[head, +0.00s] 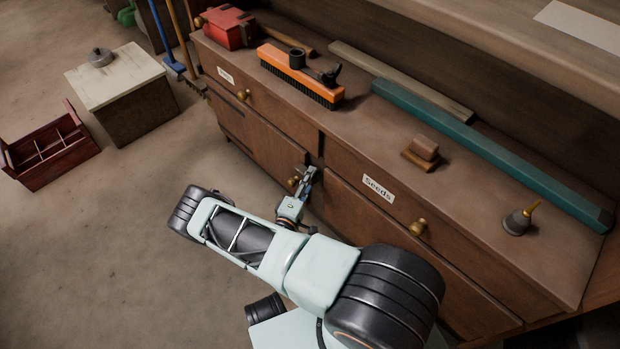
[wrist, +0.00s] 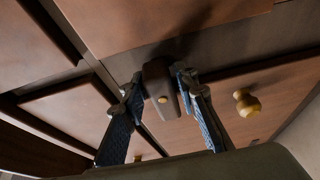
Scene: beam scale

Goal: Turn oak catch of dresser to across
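The brown dresser (head: 365,135) stands across the head view, with brass knobs and paper labels on its front. The oak catch (wrist: 157,80) is a small dark brown block with a brass pin, mid-picture in the wrist view. Its long side runs roughly up and down there, slightly tilted. My gripper (head: 309,174) is at the dresser front, near the gap between two doors. In the wrist view my gripper (wrist: 160,84) has one fingertip on each side of the catch, and both appear to touch it. In the head view my gripper hides most of the catch.
A brass knob (wrist: 246,102) is right of my gripper in the wrist view; another brass knob (head: 293,181) is close beside it in the head view. An orange brush (head: 300,75) and a teal bar (head: 480,145) lie on the dresser top.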

